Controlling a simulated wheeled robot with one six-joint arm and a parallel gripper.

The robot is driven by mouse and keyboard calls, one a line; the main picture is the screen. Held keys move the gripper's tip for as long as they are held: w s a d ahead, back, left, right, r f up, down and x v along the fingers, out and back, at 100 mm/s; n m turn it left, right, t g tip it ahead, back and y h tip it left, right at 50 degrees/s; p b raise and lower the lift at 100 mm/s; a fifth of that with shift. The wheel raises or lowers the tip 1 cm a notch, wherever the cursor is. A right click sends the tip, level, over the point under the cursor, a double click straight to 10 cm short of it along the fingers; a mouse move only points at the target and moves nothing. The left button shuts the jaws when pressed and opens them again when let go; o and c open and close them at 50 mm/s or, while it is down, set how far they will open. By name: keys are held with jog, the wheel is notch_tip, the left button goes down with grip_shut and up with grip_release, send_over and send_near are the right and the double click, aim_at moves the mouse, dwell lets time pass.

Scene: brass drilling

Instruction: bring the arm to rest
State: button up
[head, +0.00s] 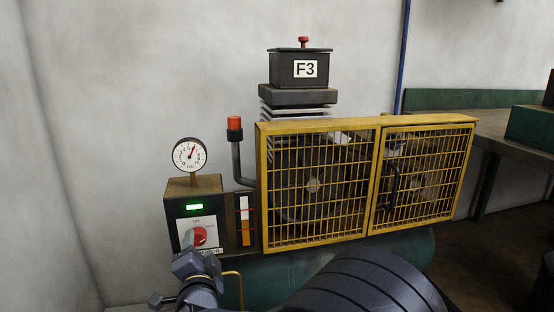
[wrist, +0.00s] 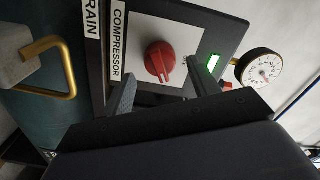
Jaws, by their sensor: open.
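My gripper (head: 190,262) is at the lower left of the head view, in front of the lower part of the compressor's control box (head: 176,203). In the wrist view my gripper (wrist: 160,92) is open, with its two fingers on either side of the red knob (wrist: 160,61). The knob also shows in the head view (head: 199,236), on a white plate. Nothing is seen held. Whether the fingers touch the knob I cannot tell. My dark arm link fills the bottom centre of the head view.
A green display (head: 194,207) is lit above the knob. A pressure gauge (head: 189,155) stands on the box. A yellow guard cage (head: 318,190) is to the right, above a green tank (head: 262,268). A brass-coloured handle (wrist: 68,68) is beside the box. A bench (head: 492,125) stands far right.

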jog(key=p+v, duration=0.2)
jog(key=v, duration=0.7)
jog(key=b+x, duration=0.3)
jog(key=x, duration=0.8)
jog(key=shift+w+f, duration=0.1)
jog(key=shift+w, duration=0.15)
jog(key=shift+s+r+n+p, duration=0.15)
jog(key=shift+r+n+p, duration=0.3)
jog(key=shift+p, duration=0.3)
jog(key=shift+s+n+p, duration=0.1)
jog(key=shift+n+p, duration=0.35)
jog(key=shift+n, duration=0.1)
jog(key=n+p, duration=0.5)
jog(key=shift+a, duration=0.15)
jog(key=n+p, duration=0.5)
jog(key=p, duration=0.1)
jog(key=v, duration=1)
jog(key=shift+s+f+p, duration=0.2)
jog(key=shift+s+p, duration=0.15)
jog(key=shift+p, duration=0.05)
